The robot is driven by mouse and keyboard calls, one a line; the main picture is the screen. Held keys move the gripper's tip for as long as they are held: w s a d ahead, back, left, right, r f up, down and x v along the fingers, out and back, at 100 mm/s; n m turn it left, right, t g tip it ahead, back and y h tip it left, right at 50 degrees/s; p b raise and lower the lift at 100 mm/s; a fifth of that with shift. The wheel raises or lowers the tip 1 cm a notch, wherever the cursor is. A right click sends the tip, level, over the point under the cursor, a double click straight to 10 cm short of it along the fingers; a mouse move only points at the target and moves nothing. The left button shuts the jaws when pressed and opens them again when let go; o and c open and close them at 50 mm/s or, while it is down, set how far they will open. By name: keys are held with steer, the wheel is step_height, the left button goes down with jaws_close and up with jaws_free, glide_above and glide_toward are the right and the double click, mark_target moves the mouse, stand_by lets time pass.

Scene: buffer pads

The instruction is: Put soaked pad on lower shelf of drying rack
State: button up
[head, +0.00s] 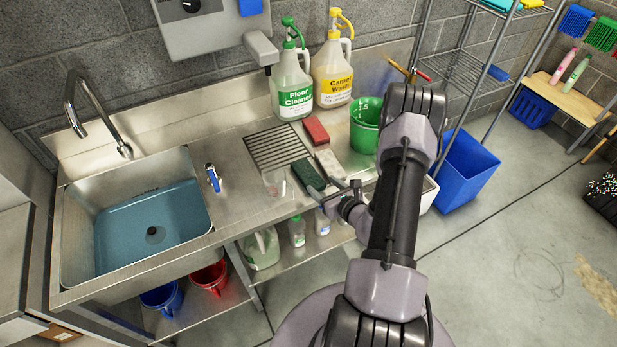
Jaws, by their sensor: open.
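Three pads lie on the steel counter (232,198): a red one (316,130), a pale grey one (330,163) and a dark green one (308,176). I cannot tell from the picture which is soaked. My gripper (331,190) is open at the counter's front edge, by the near ends of the green and grey pads. Whether its fingers stand around the green pad or above it is unclear. The wire drying rack (463,68) stands at the back right.
A green measuring bucket (365,126) stands right of the pads, partly behind my arm. Two jugs (291,88) (332,73) stand behind a drain grate (272,147). A sink (150,225) is at left. A blue bin (468,170) stands on the floor before the rack.

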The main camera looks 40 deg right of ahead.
mark_target(309, 174)
steer(key=b+x, duration=0.1)
steer(key=x, duration=1)
